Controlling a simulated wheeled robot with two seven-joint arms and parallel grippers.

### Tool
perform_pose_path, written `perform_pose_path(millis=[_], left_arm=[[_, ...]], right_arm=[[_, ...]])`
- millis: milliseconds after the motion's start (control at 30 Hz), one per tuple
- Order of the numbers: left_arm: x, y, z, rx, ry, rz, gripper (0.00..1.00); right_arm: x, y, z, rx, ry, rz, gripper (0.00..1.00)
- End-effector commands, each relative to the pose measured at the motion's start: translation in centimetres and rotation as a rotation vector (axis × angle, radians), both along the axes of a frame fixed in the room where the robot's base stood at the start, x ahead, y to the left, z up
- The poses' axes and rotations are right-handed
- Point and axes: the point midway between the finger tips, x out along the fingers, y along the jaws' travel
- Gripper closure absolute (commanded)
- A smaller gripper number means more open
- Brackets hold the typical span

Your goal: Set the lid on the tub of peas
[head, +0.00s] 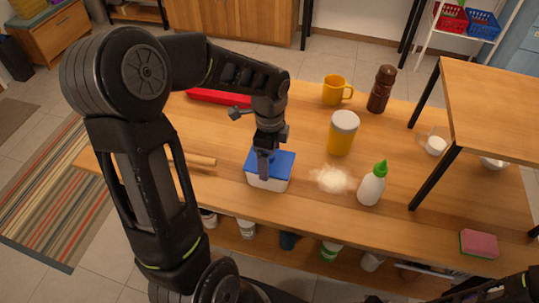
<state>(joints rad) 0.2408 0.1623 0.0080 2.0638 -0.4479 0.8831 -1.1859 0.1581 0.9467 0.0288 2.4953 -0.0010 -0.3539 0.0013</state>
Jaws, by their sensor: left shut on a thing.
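The tub of peas (268,184) is a small pale, box-shaped container on the wooden table, left of the white heap. The blue lid (283,163) lies over the top of the tub; whether it sits flush or slightly above cannot be told. My left gripper (264,172) comes down from above, shut on the lid, its fingers hiding part of the lid and tub. The peas inside are hidden. At the lower right edge, part of my right arm shows, but its gripper cannot be made out.
A white powder heap (334,179), a green-capped bottle (372,184) and a yellow shaker (342,133) stand right of the tub. A yellow mug (334,90) and brown pepper mill (381,89) are behind. A raised shelf (490,105) stands right.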

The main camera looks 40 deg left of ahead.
Motion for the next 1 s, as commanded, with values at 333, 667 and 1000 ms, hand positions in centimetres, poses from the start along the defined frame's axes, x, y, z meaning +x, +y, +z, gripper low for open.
perform_pose_path(millis=[333, 667, 1000], left_arm=[[0.0, 0.0, -0.7, 0.0, 0.0, 0.0, 0.55], [0.0, 0.0, -0.6, 0.0, 0.0, 0.0, 0.0], [0.1, 0.1, 0.7, 0.002, -0.003, 0.0, 0.0]], right_arm=[[0.0, 0.0, -0.5, 0.0, 0.0, 0.0, 0.64], [0.0, 0.0, -0.4, 0.0, 0.0, 0.0, 0.64], [0.0, 0.0, 0.0, 0.0, 0.0, 0.0, 0.64]])
